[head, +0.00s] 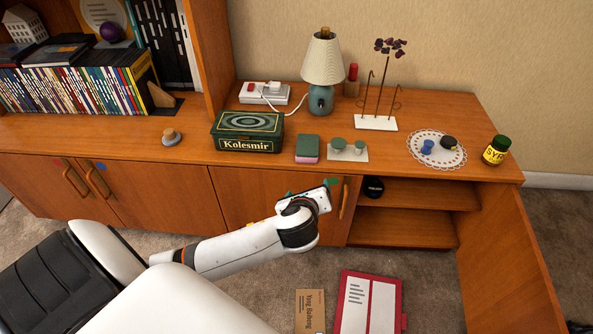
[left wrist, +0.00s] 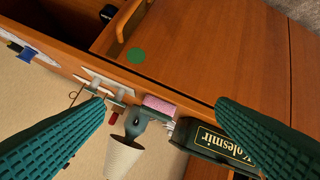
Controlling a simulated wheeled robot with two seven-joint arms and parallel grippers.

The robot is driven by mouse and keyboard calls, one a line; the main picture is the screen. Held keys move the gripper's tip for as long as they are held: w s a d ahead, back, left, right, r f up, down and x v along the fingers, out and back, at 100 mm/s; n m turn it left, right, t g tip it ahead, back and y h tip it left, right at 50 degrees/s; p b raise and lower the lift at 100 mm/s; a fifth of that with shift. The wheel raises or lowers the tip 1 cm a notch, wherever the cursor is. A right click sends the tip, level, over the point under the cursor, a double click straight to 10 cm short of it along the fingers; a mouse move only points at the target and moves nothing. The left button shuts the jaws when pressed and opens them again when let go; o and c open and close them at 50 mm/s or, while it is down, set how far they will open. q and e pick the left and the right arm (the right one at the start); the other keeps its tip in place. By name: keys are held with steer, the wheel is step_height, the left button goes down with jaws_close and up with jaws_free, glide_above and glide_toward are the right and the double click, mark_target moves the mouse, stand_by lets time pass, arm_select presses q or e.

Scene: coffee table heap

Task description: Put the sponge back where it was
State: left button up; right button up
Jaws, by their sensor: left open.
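The sponge (head: 307,149), green on top and pink below, lies flat on the cabinet top near its front edge, between the Kolesmir tin and a small pale plate with green knobs. In the left wrist view its pink side (left wrist: 158,104) shows between my fingers but farther off. My left gripper (head: 313,187) is in front of the cabinet doors, below the top's edge and apart from the sponge. Its two green ribbed fingers are spread wide with nothing between them, as the left wrist view shows (left wrist: 161,104). My right gripper is not in view.
The green Kolesmir tin (head: 247,132) stands left of the sponge, and the knobbed plate (head: 347,150) right of it. A lamp (head: 322,75), a jewellery stand (head: 376,122) and a doily (head: 413,156) are also on top. An open shelf (head: 415,195) is below right.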

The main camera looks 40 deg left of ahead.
arm_select(q)
steer(key=s+d+f+n+g+h, duration=0.2)
steer(key=s+d+n+h, duration=0.1)
steer(key=s+n, duration=0.6)
steer(key=s+d+f+n+g+h, duration=0.1)
steer(key=s+d+n, duration=0.5)
steer(key=n, duration=0.8)
steer(key=s+g+h, duration=0.1)
steer(key=s+h, duration=0.1)
steer(key=s, duration=0.1)
steer(key=shift+f, duration=0.4)
steer(key=shift+d, duration=0.1)
